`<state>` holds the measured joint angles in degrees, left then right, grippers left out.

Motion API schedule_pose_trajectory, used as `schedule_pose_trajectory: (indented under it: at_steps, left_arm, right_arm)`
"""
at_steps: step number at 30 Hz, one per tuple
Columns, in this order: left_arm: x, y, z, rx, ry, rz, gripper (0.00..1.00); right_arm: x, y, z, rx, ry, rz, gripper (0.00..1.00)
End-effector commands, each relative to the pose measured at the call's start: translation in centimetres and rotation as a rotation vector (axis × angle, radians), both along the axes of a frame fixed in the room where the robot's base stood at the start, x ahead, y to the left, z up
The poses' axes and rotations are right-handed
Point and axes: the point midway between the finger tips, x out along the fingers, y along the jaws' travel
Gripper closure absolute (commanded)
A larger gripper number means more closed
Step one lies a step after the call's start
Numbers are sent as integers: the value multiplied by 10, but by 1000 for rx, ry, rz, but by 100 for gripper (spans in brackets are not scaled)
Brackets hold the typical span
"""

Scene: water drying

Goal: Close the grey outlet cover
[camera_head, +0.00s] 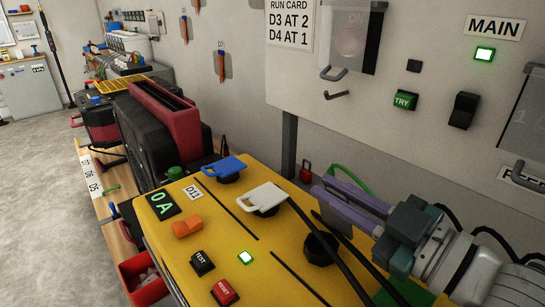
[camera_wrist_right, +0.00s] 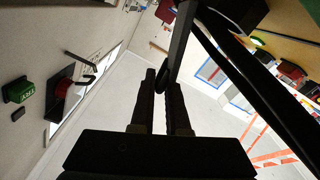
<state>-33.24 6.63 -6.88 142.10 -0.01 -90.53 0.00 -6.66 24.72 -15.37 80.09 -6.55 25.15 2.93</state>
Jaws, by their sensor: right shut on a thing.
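The grey outlet cover (camera_head: 336,214) stands raised above a round black outlet (camera_head: 321,249) on the yellow box (camera_head: 215,222). My right gripper (camera_head: 335,197) comes in from the right with its purple-grey fingers at the raised cover, shut on it. In the right wrist view the two dark fingers (camera_wrist_right: 168,88) are close together, with the dark cover (camera_wrist_right: 179,42) seen nearly edge-on at their tips. Fingers and cables hide part of the cover and outlet. My left gripper is not in view.
A blue cover (camera_head: 224,167) and a white cover (camera_head: 263,198) lie over other outlets. Black cables (camera_head: 345,262) cross the box in front of the black outlet. A wall panel (camera_head: 430,110) with handles stands behind. A red and black case (camera_head: 160,125) is at left.

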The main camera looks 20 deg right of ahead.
Motion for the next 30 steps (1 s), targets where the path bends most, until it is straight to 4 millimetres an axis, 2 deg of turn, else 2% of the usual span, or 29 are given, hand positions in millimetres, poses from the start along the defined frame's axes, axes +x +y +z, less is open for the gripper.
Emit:
schedule_pose_trajectory:
  at_steps: [7, 8, 14, 23, 26, 30]
  left_arm:
    - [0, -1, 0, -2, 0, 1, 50]
    - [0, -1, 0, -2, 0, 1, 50]
    - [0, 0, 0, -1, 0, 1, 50]
    - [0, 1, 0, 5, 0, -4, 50]
    - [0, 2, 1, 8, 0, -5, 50]
    - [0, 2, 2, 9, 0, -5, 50]
  right_arm:
    - [-1, -1, -4, -3, 11, -4, 100]
    - [-1, -1, -4, -4, 12, -5, 84]
    - [0, -1, -3, -2, 7, -2, 61]
    - [-3, -2, -2, -1, 5, -1, 60]
    - [-12, -6, -2, -1, 7, -2, 60]
    - [-37, -15, -3, -2, 9, -1, 60]
